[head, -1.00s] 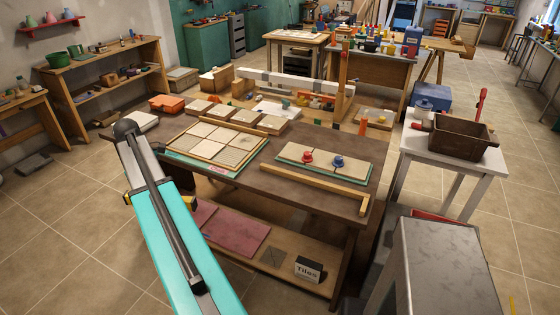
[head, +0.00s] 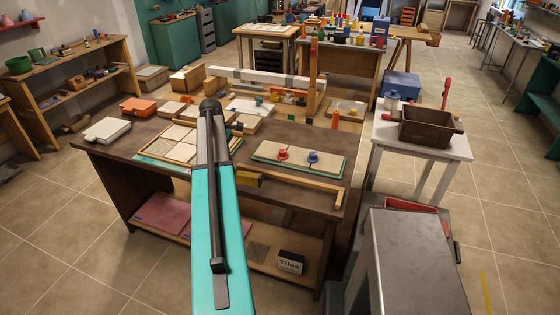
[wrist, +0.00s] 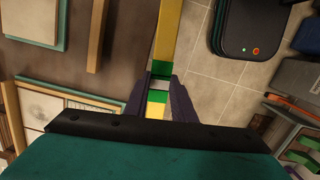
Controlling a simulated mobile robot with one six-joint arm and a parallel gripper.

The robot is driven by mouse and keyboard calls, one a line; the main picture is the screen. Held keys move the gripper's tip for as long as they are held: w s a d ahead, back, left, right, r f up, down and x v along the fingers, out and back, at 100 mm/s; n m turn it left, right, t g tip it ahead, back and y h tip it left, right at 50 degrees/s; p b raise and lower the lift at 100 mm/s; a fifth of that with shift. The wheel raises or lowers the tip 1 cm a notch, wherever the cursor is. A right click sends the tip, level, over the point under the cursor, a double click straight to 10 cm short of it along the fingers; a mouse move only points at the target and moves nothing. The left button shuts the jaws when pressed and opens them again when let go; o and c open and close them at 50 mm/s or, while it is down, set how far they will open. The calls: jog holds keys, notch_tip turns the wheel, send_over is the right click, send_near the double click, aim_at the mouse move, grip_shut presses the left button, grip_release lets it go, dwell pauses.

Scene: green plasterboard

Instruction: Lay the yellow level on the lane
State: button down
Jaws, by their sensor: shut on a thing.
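The yellow level (wrist: 168,35) is a long yellow bar with green bands around a pale vial. My gripper (wrist: 160,88) is shut on it at the green middle part. In the wrist view the level runs roughly along the table's edge, over the floor. I cannot tell which bare stretch is the lane.
A green-edged board (head: 272,151) with a red and a blue knob lies behind the strip. A framed tile panel (head: 178,153) is on its left. A white side table (head: 450,148) with a brown bin (head: 428,127) stands right. A grey cabinet (head: 415,260) is near right.

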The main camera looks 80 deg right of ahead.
jog(key=s+d+p, duration=0.1)
jog(key=s+d, duration=0.1)
jog(key=s, duration=0.7)
jog(key=s+d+m+p, duration=0.1)
jog(key=s+d, duration=0.2)
jog(key=s, duration=0.7)
jog(key=shift+s+d+r, duration=0.15)
jog(key=shift+d+r, duration=0.05)
jog(key=shift+r, duration=0.1)
jog(key=shift+f+b, duration=1.55)
jog(key=shift+f, duration=2.35)
jog(key=shift+f, duration=0.6)
jog(key=c, duration=1.4)
grip_release()
jog(key=shift+b, duration=0.3)
notch_tip(320, 180, up, 14)
jog(key=w+b, duration=0.1)
jog(key=b, duration=0.3)
jog(key=shift+w+f, duration=0.15)
jog(key=shift+w, duration=0.05)
